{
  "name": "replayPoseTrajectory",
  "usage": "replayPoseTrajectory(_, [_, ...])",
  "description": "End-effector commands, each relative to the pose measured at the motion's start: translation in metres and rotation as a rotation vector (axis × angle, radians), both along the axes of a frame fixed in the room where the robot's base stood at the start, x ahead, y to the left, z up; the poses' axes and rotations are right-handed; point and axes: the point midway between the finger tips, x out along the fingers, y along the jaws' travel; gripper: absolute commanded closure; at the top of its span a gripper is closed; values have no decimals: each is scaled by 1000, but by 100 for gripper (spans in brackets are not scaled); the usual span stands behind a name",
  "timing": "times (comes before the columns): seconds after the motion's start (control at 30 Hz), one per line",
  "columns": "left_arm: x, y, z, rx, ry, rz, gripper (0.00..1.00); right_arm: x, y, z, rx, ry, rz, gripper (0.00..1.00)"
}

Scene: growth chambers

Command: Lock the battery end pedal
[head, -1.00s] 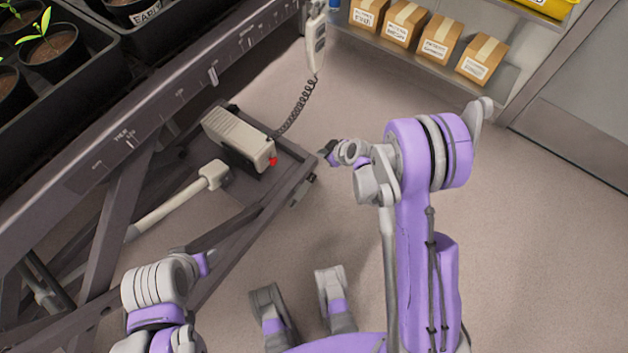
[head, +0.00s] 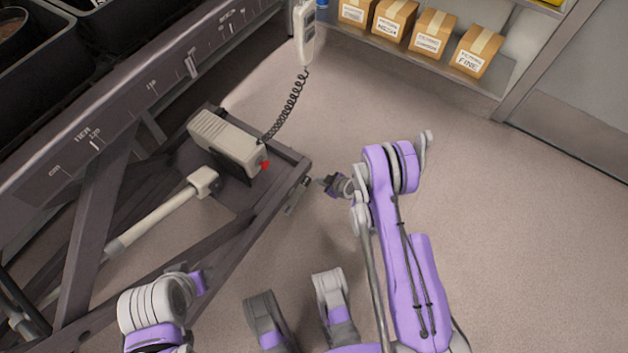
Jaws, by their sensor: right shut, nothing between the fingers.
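The beige battery box (head: 228,143), with a red button on its end, sits on the dark lower frame of the bench. A small dark pedal (head: 297,195) sticks out from the frame's outer end, near the battery; whether it is locked cannot be told. My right gripper (head: 325,181) is shut and empty, just right of the pedal with a small gap between them. My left gripper (head: 204,281) is at the lower left over the frame's lower bar, mostly hidden by its own wrist; its fingers cannot be made out.
A handset (head: 305,35) hangs on a coiled cord (head: 289,105) above the battery. A pale actuator rod (head: 155,218) runs under the bench. A shelf (head: 470,72) with several cardboard boxes stands at the back. The floor (head: 520,230) to the right is clear.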

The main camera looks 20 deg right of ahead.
Motion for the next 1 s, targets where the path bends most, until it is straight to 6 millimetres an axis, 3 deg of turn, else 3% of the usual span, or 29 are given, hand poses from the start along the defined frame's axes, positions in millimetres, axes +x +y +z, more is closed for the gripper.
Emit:
replayPoseTrajectory(0.47, [4, 0, -24, 0, 3, 0, 50, 62, 30, -67, 1, 0, 2, 100])
replayPoseTrajectory(0.7, [6, 0, -30, 0, 2, 0, 50, 66, 23, -97, 1, 0, -1, 100])
replayPoseTrajectory(1.0, [6, 0, -31, 0, 2, 0, 50, 67, 22, -104, 1, 0, -1, 100])
